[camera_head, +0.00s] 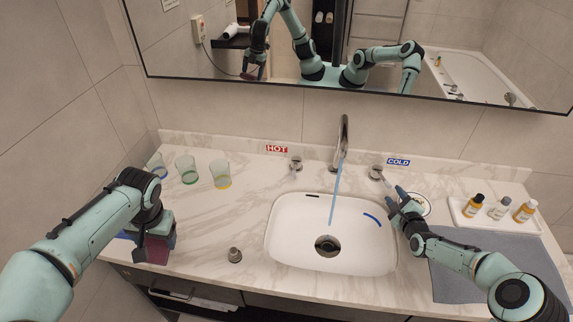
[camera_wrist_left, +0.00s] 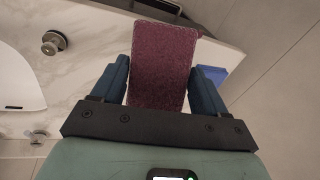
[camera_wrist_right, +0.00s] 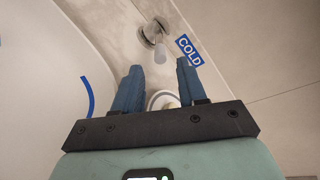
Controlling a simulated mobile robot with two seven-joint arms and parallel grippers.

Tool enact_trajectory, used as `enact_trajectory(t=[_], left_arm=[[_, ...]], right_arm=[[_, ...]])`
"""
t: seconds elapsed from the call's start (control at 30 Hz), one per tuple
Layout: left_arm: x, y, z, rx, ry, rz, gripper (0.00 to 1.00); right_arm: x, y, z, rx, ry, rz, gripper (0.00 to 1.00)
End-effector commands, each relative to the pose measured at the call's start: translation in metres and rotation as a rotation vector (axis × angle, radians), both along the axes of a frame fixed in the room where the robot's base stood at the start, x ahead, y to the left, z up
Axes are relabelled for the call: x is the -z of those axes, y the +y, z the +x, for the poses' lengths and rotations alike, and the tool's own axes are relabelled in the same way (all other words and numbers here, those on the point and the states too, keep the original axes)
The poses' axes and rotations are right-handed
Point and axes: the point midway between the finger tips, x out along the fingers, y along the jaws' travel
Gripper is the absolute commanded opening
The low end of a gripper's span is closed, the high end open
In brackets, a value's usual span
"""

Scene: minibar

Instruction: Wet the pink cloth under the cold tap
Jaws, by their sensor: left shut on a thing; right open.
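The pink cloth (camera_head: 157,250), dark maroon-pink, is held in my left gripper (camera_head: 152,232) at the left front of the counter, well left of the basin. In the left wrist view the cloth (camera_wrist_left: 163,65) fills the space between the fingers. My right gripper (camera_head: 394,198) is open and empty, just in front of the cold tap handle (camera_head: 376,172). In the right wrist view the handle (camera_wrist_right: 154,40) is ahead of the fingers, apart from them. A blue water stream (camera_head: 336,190) falls from the spout (camera_head: 344,135) into the basin (camera_head: 290,240).
The hot handle (camera_head: 295,163) is left of the spout. Several glasses (camera_head: 221,174) stand at the back left. A small metal knob-like piece (camera_head: 235,255) is left of the basin. A tray (camera_head: 465,215) with bottles and a grey mat (camera_head: 470,265) are at right.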

Motion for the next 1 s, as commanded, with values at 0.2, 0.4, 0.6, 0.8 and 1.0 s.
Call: enact_trajectory(t=[0.2,0.4,0.6,0.8,1.0], left_arm=[[-0.029,0.0,0.009,0.0,-0.02,0.0,0.49],[-0.048,0.0,0.017,0.001,-0.035,0.0,0.49],[-0.055,0.0,0.019,0.0,-0.041,0.0,0.49],[-0.054,0.0,0.019,0.001,-0.04,0.0,0.49],[-0.054,0.0,0.019,0.001,-0.04,0.0,0.49]], right_arm=[[0.004,0.001,0.047,-0.002,-0.004,0.002,0.41],[0.01,0.0,0.073,0.0,-0.004,0.002,0.41],[0.015,0.0,0.082,-0.001,-0.002,0.0,0.41],[0.017,0.0,0.082,-0.001,-0.001,0.0,0.41],[0.017,0.0,0.082,-0.001,-0.001,0.0,0.0]])
